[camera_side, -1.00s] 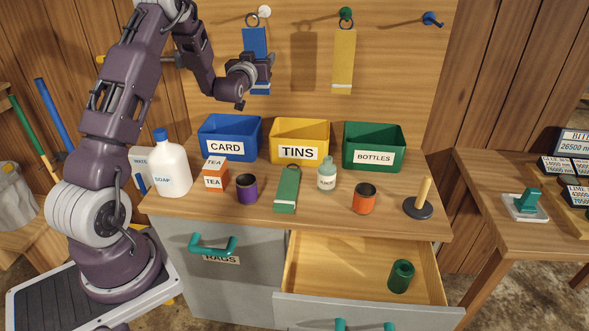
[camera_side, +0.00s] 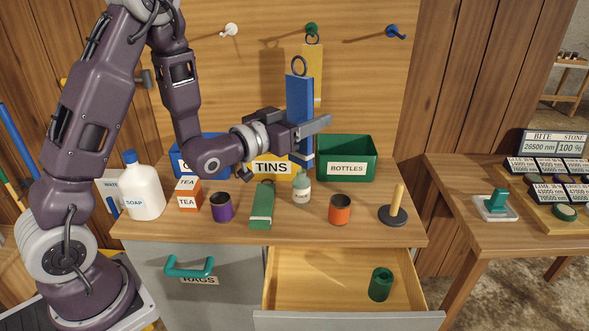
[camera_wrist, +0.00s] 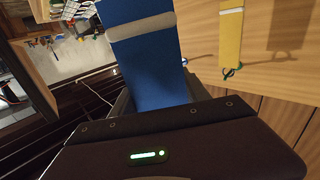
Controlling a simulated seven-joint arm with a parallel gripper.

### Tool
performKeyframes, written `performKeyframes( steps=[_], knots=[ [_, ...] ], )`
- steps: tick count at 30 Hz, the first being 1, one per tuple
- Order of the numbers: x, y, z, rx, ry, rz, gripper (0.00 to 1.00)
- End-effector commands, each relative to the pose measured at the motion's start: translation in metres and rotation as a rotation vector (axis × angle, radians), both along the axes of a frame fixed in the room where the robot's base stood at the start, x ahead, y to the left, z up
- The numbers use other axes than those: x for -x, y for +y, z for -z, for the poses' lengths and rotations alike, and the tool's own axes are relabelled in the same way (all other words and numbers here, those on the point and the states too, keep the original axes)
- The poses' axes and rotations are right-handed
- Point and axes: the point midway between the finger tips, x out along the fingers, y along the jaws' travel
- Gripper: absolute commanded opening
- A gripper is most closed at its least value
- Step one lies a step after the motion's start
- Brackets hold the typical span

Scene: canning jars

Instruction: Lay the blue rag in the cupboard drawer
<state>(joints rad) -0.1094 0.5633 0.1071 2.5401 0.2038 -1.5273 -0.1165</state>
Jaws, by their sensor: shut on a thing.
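The blue rag (camera_side: 299,95) has a ring at its top and a white stripe near its lower end. My gripper (camera_side: 302,126) is shut on it and holds it upright in the air, in front of the TINS and BOTTLES bins. In the wrist view the blue rag (camera_wrist: 148,60) sticks out beyond the gripper, its pale stripe across it. The cupboard drawer (camera_side: 335,282) stands open at the front, below the counter. A dark green cylinder (camera_side: 381,284) stands inside it on the right; the drawer's left part is bare.
A yellow rag (camera_side: 313,70) hangs behind.

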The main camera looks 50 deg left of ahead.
Motion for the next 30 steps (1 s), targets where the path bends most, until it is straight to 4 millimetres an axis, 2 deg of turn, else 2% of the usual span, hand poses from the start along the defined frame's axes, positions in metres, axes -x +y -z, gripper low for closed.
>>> performKeyframes(
  steps=[1,5,11,18,24,30],
  knots=[
    [0.000,0.000,-0.011,-0.001,-0.002,0.000,0.14],
    [0.000,0.001,-0.030,-0.001,0.012,-0.001,0.14],
    [-0.029,-0.002,-0.001,-0.001,0.100,0.012,0.14],
    [-0.066,-0.010,0.036,-0.014,0.294,0.087,0.14],
    [-0.072,-0.018,0.050,-0.036,0.447,0.169,0.14],
    [-0.069,-0.028,0.053,-0.071,0.575,0.254,0.14]
  ],
)
